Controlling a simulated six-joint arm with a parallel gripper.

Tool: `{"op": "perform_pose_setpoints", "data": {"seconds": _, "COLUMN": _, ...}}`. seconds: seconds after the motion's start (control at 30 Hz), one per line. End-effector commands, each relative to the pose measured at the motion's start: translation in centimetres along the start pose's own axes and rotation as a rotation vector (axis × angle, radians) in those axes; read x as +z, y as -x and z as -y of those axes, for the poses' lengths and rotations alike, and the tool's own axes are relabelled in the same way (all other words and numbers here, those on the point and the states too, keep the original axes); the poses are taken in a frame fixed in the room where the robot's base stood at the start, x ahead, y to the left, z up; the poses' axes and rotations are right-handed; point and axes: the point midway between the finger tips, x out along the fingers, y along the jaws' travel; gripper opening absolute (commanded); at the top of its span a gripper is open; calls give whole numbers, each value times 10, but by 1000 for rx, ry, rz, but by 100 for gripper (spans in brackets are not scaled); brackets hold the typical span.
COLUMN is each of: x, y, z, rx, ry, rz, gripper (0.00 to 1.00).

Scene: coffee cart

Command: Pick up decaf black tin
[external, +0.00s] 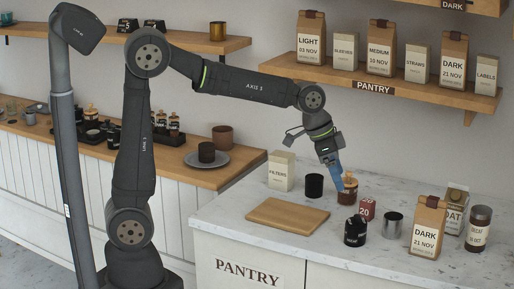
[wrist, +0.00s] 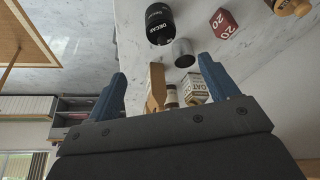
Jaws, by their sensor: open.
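The decaf black tin (external: 355,232) stands upright on the marble counter, left of a metal cup (external: 393,225). In the wrist view the tin (wrist: 160,22) shows its DECAF lettering near the top edge, beyond the fingertips. My gripper (external: 339,182) is open, its blue fingers pointing down above the counter, close to an amber jar (external: 348,193) behind the tin. Whether it touches that jar cannot be told. In the wrist view the two fingers (wrist: 161,67) are wide apart with nothing held between them; the tin is clear of them.
A red block marked 20 (external: 367,211) stands just behind the tin. A DARK bag (external: 427,228), an oat carton (external: 455,210) and a brown jar (external: 478,229) stand at right. A black cup (external: 314,186) and wooden board (external: 287,216) lie left. Counter front left is clear.

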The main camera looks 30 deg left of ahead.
Motion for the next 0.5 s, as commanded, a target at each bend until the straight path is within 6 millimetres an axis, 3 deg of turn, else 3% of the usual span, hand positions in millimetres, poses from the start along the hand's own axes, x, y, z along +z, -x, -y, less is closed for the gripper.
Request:
{"op": "perform_pose_setpoints", "data": {"seconds": 0.17, "x": 1, "y": -26, "z": 0, "rx": 2, "ry": -13, "rz": 5, "gripper": 79}}
{"op": "perform_pose_setpoints", "data": {"seconds": 0.5, "x": 1, "y": -97, "z": 0, "rx": 2, "ry": -10, "rz": 5, "gripper": 79}}
